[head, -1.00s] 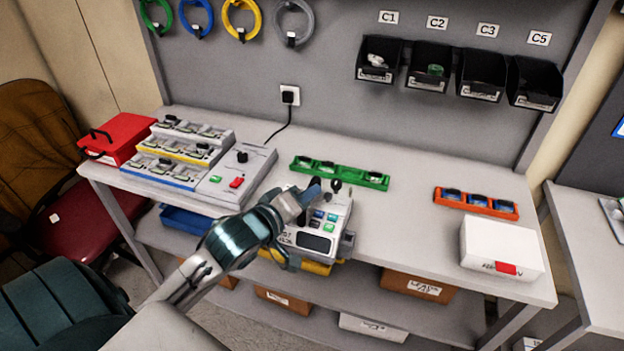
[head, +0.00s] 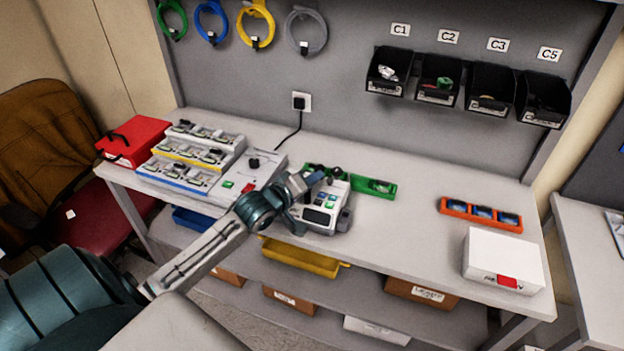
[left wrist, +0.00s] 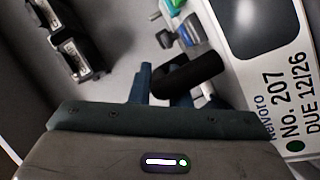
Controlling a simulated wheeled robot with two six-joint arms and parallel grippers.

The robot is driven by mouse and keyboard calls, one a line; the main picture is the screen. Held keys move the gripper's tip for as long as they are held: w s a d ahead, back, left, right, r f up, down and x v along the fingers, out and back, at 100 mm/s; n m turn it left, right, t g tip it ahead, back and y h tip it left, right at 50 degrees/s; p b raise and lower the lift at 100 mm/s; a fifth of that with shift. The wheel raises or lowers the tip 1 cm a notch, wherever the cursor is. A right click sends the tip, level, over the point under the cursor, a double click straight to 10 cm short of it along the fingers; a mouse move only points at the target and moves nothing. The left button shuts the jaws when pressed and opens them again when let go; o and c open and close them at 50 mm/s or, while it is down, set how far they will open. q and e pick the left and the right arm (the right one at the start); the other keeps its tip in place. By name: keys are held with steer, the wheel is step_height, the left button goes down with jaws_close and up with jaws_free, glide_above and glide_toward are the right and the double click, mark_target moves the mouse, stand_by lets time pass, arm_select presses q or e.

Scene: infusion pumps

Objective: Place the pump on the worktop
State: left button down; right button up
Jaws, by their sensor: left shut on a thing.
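The pump (head: 318,216) is a white box with a dark screen and coloured keys. It is upright over the front part of the grey worktop (head: 400,230), just in front of the green strip. I cannot tell whether its base touches the worktop. My left gripper (head: 312,181) is shut on the pump at its top, by the dark handle. In the left wrist view, the pump (left wrist: 285,85) shows at the right with a label "No. 207 DUE 12/26", and the dark handle (left wrist: 188,74) lies at the fingers. My right gripper is not in view.
A green strip (head: 377,187) lies behind the pump. A grey tester box (head: 250,175) and tiered racks (head: 195,155) stand to the left. An orange strip (head: 480,214) and a white box (head: 502,261) are at the right. The worktop between pump and orange strip is clear.

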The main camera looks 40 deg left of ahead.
arm_select(q)
steer(key=shift+f, duration=0.3)
steer(key=c, duration=1.8)
jaws_free()
steer(key=shift+f, duration=0.15)
steer(key=o, duration=0.4)
steer(key=shift+o, duration=0.2)
steer(key=shift+s, duration=0.1)
steer(key=p+v, duration=0.2)
steer(key=v, duration=1)
